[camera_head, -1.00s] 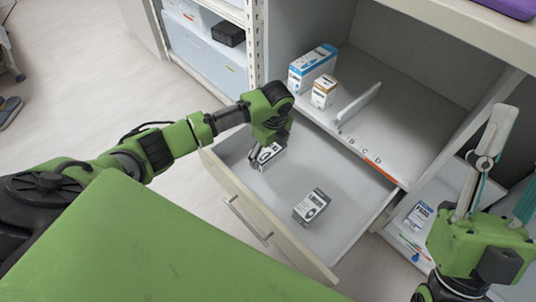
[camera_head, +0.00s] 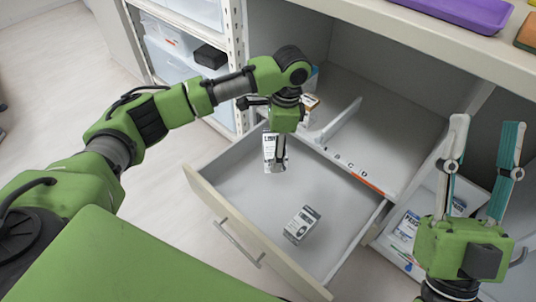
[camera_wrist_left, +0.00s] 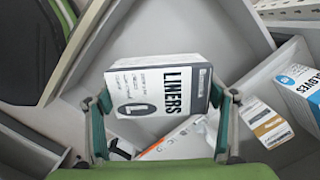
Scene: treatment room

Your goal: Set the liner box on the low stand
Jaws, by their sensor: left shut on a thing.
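The liner box (camera_head: 269,150), white with dark lettering, is upright in my left gripper (camera_head: 279,165), above the open drawer. The left wrist view shows its printed face with "LINERS" on the box (camera_wrist_left: 160,88), between the two fingers of my left gripper (camera_wrist_left: 162,110). My left gripper is shut on it; the gripper and arm hide part of the box in the head view. My right gripper (camera_head: 487,125) is at the right, fingers pointing up and spread apart, empty. I cannot pick out the low stand for certain.
Another white and dark box (camera_head: 301,224) lies in the open drawer (camera_head: 240,190). Above it, a shelf (camera_head: 390,135) has a divider (camera_head: 335,122) and lettered edge. A gloves box (camera_wrist_left: 302,92) and small orange-white box (camera_wrist_left: 265,120) stand there. A purple tray (camera_head: 460,10) is on top.

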